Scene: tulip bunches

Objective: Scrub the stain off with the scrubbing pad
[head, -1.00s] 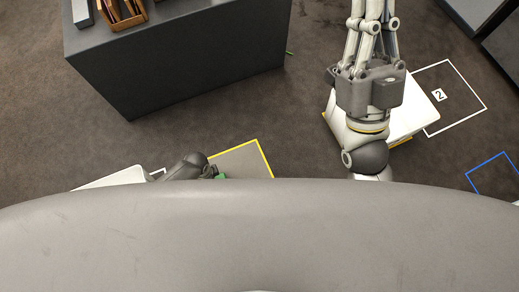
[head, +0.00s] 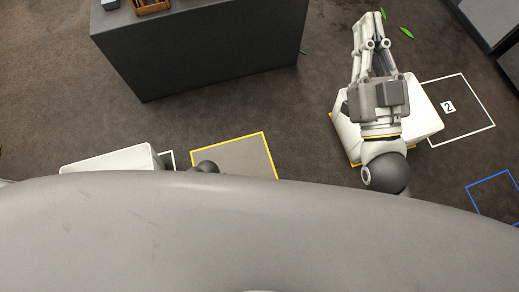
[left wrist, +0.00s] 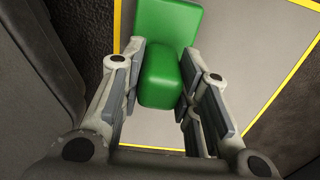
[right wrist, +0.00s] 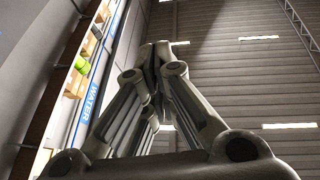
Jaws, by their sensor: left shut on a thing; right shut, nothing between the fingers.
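The green scrubbing pad (left wrist: 165,65) is between the fingers of my left gripper (left wrist: 160,85) in the left wrist view, and the gripper is shut on it. Below it lies a grey floor patch (left wrist: 230,50) with a yellow border. The same patch (head: 240,158) shows in the head view, partly hidden by my body. I cannot make out a stain on its visible part. My right gripper (head: 372,32) points away at the upper right of the head view. It is shut and empty, and its closed fingers also show in the right wrist view (right wrist: 158,60).
A dark grey counter (head: 200,50) stands at the upper left with a brown wooden crate (head: 150,6) on top. A white block (head: 425,110) lies under my right arm, and another (head: 115,160) is at left. Green leaves (head: 406,32) lie on the dark floor.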

